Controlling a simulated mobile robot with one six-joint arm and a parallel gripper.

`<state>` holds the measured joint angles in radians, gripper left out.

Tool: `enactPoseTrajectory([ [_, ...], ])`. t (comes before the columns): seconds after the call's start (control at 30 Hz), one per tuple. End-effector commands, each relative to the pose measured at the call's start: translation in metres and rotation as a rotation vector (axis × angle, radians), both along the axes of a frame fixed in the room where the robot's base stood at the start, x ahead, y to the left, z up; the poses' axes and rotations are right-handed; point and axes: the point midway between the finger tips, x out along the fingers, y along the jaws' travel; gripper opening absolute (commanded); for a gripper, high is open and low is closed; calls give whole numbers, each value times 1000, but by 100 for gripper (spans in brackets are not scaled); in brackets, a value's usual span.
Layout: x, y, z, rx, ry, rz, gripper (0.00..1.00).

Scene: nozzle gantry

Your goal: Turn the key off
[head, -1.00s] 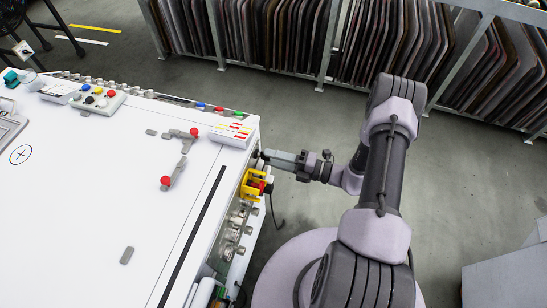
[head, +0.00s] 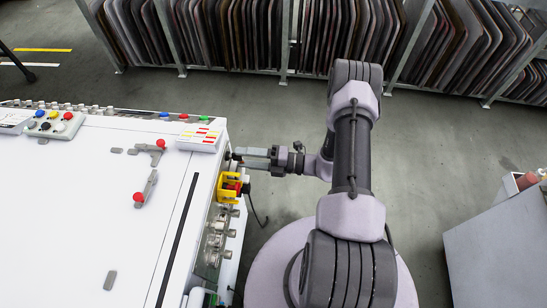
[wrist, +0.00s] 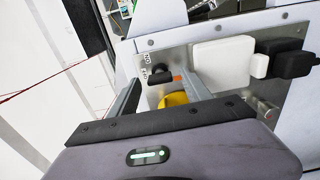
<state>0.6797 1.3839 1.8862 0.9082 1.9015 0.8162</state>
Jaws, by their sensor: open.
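The key (wrist: 159,74) is a small black part on the metal side panel of the white machine. In the wrist view it lies between the fingertips of my gripper (wrist: 160,79), which is open. I cannot tell whether a finger touches it. In the head view my gripper (head: 238,153) reaches left to the machine's right side, just above a yellow housing (head: 228,187) with a red button. The key is hard to make out there.
The yellow housing (wrist: 173,99) also shows just below the key. A white block (wrist: 222,57) and a black block (wrist: 283,58) sit on the panel to the right. The white machine top (head: 75,215) fills the left.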

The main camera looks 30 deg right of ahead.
Motion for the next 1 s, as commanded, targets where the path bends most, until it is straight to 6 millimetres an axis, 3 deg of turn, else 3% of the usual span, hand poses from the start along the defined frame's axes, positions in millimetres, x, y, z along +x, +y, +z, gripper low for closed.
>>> enactPoseTrajectory([
  [0.17,-15,-22,2,0,0,-6,56],
  [0.4,-62,-87,2,-2,-1,-8,56],
  [0.6,-92,-127,1,-2,-1,-4,56],
  [0.77,-101,-139,0,0,0,-1,56],
  [1.0,-102,-140,0,0,0,0,56],
])
